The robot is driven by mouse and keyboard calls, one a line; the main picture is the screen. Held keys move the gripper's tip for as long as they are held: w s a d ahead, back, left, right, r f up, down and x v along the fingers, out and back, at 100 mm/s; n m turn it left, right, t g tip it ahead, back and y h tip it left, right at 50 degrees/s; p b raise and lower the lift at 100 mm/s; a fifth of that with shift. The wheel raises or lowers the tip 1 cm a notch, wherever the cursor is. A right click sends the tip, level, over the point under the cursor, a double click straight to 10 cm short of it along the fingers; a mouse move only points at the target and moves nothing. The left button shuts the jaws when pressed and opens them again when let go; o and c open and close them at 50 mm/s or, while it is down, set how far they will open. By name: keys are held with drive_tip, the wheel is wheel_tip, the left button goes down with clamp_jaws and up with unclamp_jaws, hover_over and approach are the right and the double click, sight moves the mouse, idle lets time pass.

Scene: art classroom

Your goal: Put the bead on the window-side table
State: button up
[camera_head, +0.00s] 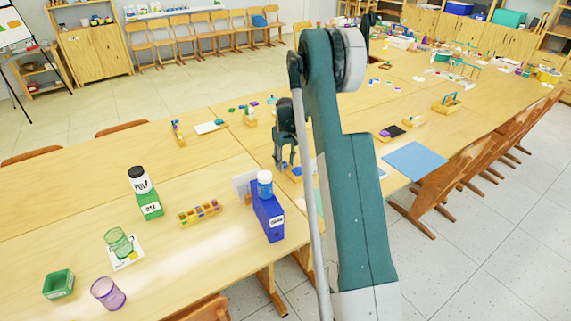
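I cannot pick out the bead for certain. Many small coloured pieces lie on the tables, too small to name. My gripper (286,163) points down over the middle of the long wooden table area, beside my arm. Its dark fingers are small in the view, and whether they hold anything is unclear. Small blue items (296,171) show just beside and below the fingers. No window shows, so I cannot tell which table is the window-side one. A near wooden table (60,215) fills the left, and another table (465,125) runs to the right.
A blue box (267,217) with a bottle (264,183) on top stands near the front edge. A divided wooden tray (199,212), green cup (118,241), purple cup (108,293) and green box (59,284) are at left. A blue sheet (414,162) lies at right.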

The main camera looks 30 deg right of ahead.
sight(285, 164)
drive_tip(key=shift+r, duration=0.1)
wheel_tip(285, 164, up, 12)
drive_tip(key=p, duration=0.2)
idle(0.7)
idle(0.4)
drive_tip(key=shift+r, duration=0.1)
